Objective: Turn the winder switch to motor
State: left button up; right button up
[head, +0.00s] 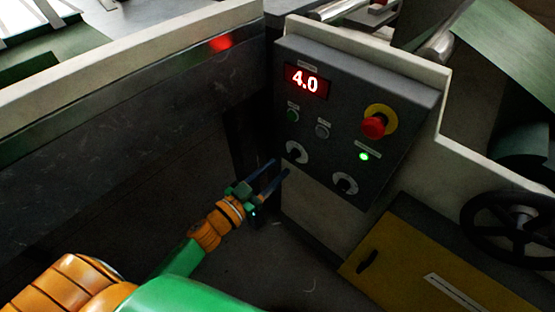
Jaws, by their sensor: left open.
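A dark control panel (335,144) shows in the head view, right of centre, with a red display reading 4.0. Two rotary switches with pale dials sit low on it: a left one (296,152) and a right one (345,183). Their labels are too small to read, so I cannot tell which is the winder switch. My left gripper (281,167) is open and empty, its two dark fingers pointing up and right. In the picture its fingertips lie just below and left of the left switch. I cannot tell whether they touch the panel. My right gripper is not in view.
The panel also has a red emergency button (374,127) on a yellow ring, a lit green lamp (364,156) and two small push buttons. A black handwheel (515,225) and yellow cover (425,262) stand at lower right. A long grey frame wall (120,125) runs along the left.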

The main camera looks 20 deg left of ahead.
aim_at(291, 158)
pick_arm(q)
jog(key=x, duration=0.4)
jog(key=shift+w+d+r, duration=0.1)
jog(key=shift+w+d, duration=0.25)
jog(key=shift+w, duration=0.2)
grip_shut()
jog(key=shift+s, duration=0.1)
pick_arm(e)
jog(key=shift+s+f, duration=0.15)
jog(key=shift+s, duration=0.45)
pick_arm(q)
jog(key=shift+m, duration=0.3)
jog(key=m, duration=0.3)
jog(key=shift+m, duration=0.3)
jog(key=m, duration=0.4)
jog(key=shift+m, duration=0.3)
